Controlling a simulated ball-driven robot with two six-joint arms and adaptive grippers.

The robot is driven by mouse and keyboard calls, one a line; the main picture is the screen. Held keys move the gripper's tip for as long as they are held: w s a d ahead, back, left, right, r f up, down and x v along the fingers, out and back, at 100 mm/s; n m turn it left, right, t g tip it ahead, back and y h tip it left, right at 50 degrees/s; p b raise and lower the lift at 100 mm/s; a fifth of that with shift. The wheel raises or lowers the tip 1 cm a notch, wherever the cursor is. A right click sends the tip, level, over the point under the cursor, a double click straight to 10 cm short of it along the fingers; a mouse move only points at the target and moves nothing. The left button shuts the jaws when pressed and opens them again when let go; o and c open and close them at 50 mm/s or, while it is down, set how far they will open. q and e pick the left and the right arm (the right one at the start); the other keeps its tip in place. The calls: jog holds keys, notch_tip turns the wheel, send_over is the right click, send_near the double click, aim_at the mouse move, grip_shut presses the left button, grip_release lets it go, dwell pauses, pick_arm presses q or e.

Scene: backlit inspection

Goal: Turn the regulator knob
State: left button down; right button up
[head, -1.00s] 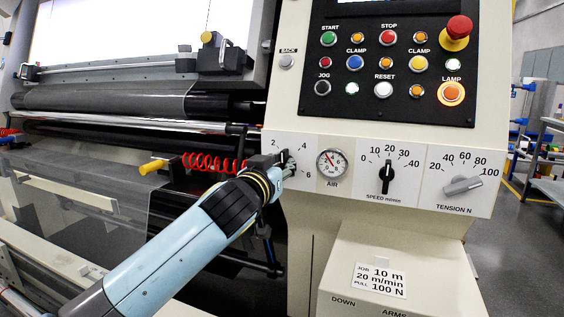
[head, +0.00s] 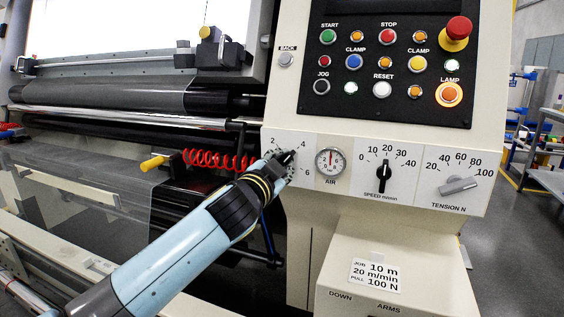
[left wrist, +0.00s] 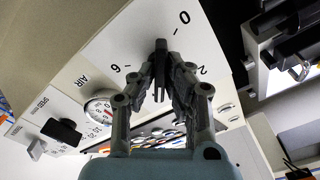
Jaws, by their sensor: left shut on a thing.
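The regulator knob (head: 289,156) is a small dark knob on a white plate with a numbered scale, left of the AIR gauge (head: 330,161). My left gripper (head: 282,160) reaches it from the lower left and hides much of it. In the left wrist view, the two fingers of the left gripper (left wrist: 160,72) are closed on the dark knob (left wrist: 159,55) from both sides. The gauge needle points about straight up. My right gripper is in neither view.
Right of the gauge are the black SPEED knob (head: 384,178) and grey TENSION knob (head: 459,185). Above is a black button panel (head: 395,110) with a red mushroom button (head: 459,28). A red coiled hose (head: 215,160) and yellow handle (head: 152,163) lie left of my gripper.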

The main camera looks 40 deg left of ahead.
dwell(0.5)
pick_arm(q)
jog(key=c, duration=1.4)
grip_release()
jog(key=v, duration=1.2)
jog(key=shift+f, duration=0.1)
